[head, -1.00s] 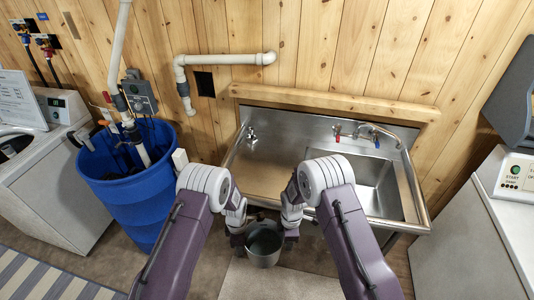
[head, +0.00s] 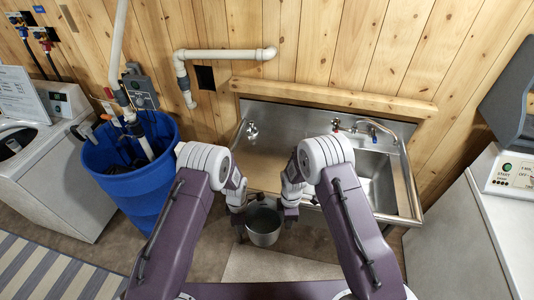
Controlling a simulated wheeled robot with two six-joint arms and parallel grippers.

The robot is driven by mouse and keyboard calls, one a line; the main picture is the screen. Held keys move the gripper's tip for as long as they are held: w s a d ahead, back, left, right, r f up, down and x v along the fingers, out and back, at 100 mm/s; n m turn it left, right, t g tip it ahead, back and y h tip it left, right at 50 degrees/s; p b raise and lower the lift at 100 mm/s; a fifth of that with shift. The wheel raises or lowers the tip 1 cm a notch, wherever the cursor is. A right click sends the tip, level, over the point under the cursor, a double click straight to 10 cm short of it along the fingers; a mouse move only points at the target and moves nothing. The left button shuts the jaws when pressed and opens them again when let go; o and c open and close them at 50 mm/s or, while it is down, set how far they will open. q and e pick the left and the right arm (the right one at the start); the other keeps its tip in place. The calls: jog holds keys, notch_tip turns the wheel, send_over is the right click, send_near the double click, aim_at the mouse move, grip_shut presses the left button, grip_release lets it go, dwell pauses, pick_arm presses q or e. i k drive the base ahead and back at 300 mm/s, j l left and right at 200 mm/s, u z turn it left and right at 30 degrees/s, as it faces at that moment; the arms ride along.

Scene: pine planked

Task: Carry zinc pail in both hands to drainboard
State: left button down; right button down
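The zinc pail (head: 264,231) is a grey metal bucket, upright between my two grippers in front of the sink unit. My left gripper (head: 239,221) is shut on its left side and my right gripper (head: 290,216) is shut on its right side. The fingertips are small and partly hidden by my wrists. The drainboard (head: 265,155) is the flat steel left part of the sink unit, beyond the pail. Its top looks bare where it shows. My forearms hide parts of it.
The sink basin (head: 378,180) with taps (head: 366,130) is right of the drainboard. A blue barrel (head: 133,185) with pipes stands at left, beside a white washer (head: 50,170). Another white machine (head: 470,240) is at right. A wooden ledge (head: 330,97) runs above the sink.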

aim_at(263, 162)
jog(key=i, duration=1.4)
